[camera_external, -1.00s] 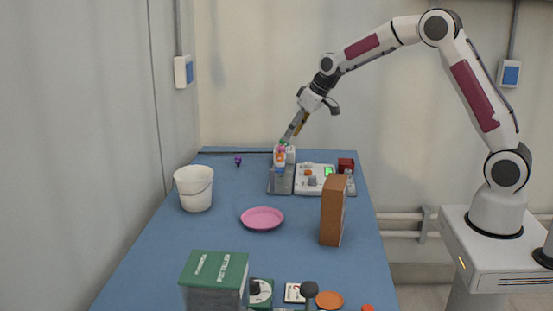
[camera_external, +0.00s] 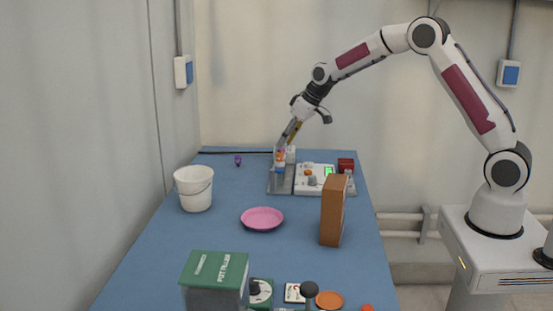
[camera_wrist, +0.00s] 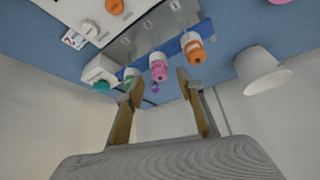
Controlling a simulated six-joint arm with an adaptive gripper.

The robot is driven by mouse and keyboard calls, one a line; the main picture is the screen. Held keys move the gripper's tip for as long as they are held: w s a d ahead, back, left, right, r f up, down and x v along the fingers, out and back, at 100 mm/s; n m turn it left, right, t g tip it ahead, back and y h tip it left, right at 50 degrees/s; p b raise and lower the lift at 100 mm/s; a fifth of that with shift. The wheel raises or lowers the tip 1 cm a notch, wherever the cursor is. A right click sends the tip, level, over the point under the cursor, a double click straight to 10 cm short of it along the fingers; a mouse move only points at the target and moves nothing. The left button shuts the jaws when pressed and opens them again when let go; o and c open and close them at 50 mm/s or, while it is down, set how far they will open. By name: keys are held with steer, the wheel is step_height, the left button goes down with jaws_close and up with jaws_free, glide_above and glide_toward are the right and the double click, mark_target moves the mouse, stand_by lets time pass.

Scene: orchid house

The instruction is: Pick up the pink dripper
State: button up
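The pink dripper (camera_wrist: 159,68) is a small white bottle with a pink cap. In the wrist view it stands between an orange dripper (camera_wrist: 193,48) and a green-topped one (camera_wrist: 130,74). My gripper (camera_wrist: 159,82) is open, and the pink dripper shows in the gap between its fingertips. I see nothing held, and contact with the dripper cannot be told. In the external view my gripper (camera_external: 284,143) is tilted down over the bottles at the far end of the table, and hides part of them. The orange dripper (camera_external: 280,155) shows there; the pink one is hard to make out.
A white device (camera_external: 313,182) stands right of the bottles, with a dark red box (camera_external: 346,165) behind it. A white bucket (camera_external: 195,188), a pink plate (camera_external: 262,219) and a brown box (camera_external: 333,212) stand nearer. The table left of the bottles is mostly clear.

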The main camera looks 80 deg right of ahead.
steer(key=shift+x, duration=1.25)
steer(key=shift+r, duration=0.1)
steer(key=c, duration=0.9)
